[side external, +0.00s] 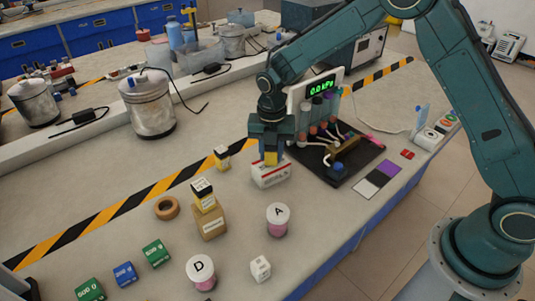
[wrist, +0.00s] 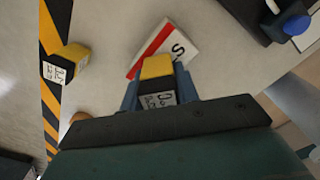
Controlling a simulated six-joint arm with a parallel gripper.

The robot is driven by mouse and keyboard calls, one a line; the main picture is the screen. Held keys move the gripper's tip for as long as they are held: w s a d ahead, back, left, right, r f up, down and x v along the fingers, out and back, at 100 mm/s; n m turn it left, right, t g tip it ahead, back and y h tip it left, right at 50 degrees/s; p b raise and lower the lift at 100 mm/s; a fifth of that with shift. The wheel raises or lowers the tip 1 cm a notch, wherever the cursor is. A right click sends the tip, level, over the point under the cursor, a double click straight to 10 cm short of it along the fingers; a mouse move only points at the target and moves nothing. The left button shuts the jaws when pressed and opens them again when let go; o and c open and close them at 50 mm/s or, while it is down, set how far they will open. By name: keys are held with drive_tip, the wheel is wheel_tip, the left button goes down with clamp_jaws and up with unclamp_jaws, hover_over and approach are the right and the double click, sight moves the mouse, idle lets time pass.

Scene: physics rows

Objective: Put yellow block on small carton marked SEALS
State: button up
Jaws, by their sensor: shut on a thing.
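The yellow block (side external: 271,157), with a black end and a pale printed label, is between the fingers of my gripper (side external: 270,150). In the wrist view the block (wrist: 157,68) shows its yellow face, with my gripper (wrist: 158,88) shut on its sides. The small white carton (side external: 272,176) has a red stripe and lies directly below the block. In the wrist view the carton (wrist: 178,42) shows a black letter S; the rest of its word is hidden. The block overlaps the carton in both views; I cannot tell whether they touch.
Another yellow and black block (side external: 222,158) stands left of the carton. A brown box (side external: 210,222) with a similar small block on top is in front. Jars marked A (side external: 278,219) and D (side external: 201,272) stand nearer. A black instrument board (side external: 345,165) is close on the right.

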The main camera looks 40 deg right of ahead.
drive_tip(key=shift+f, duration=0.1)
drive_tip(key=o, duration=1)
wheel_tip(320, 180, up, 11)
drive_tip(key=shift+r, duration=0.65)
